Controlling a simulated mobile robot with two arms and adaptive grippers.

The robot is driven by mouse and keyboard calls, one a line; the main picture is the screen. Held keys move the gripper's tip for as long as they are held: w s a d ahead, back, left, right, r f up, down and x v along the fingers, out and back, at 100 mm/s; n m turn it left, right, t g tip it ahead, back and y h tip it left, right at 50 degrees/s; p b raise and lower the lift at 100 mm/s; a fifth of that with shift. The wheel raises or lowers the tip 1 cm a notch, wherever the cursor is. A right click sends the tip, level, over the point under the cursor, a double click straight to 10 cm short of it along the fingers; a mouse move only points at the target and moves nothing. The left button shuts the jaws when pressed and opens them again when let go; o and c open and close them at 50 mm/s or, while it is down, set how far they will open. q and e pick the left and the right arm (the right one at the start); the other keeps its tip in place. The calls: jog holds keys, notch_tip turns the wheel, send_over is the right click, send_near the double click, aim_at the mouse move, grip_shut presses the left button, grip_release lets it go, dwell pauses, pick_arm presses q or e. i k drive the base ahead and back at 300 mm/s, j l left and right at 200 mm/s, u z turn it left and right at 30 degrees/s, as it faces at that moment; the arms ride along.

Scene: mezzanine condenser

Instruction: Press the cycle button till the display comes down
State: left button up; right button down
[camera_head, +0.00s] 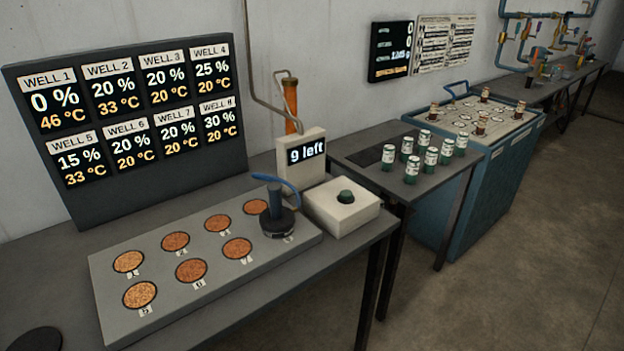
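A dark green round button (346,196) sits on top of a cream box (342,216) at the right end of the near bench. Behind it, a small cream stand carries a counter display (307,152) reading "9 left". A large dark panel (137,154) at the left lists several wells with percentages and temperatures. Well 1 reads 0 % and 46 °C, Well 4 reads 25 % and 20 °C, Well 5 reads 15 % and 33 °C, and Well 8 reads 30 % and 20 °C. Neither of my grippers shows.
A grey plate (226,278) has several copper-coloured discs. A black piece with a blue handle (277,214) stands at its right end, beside the button box. Green-and-white canisters (411,168) stand on the middle table. A blue cabinet (470,184) is beyond. Floor at right is clear.

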aim_at(346, 194)
jog(key=i+j+u, duration=0.15)
jog(key=i+u, duration=0.15)
jog(key=i, duration=0.15)
jog(key=i+u, duration=0.35)
jog(key=i, duration=0.1)
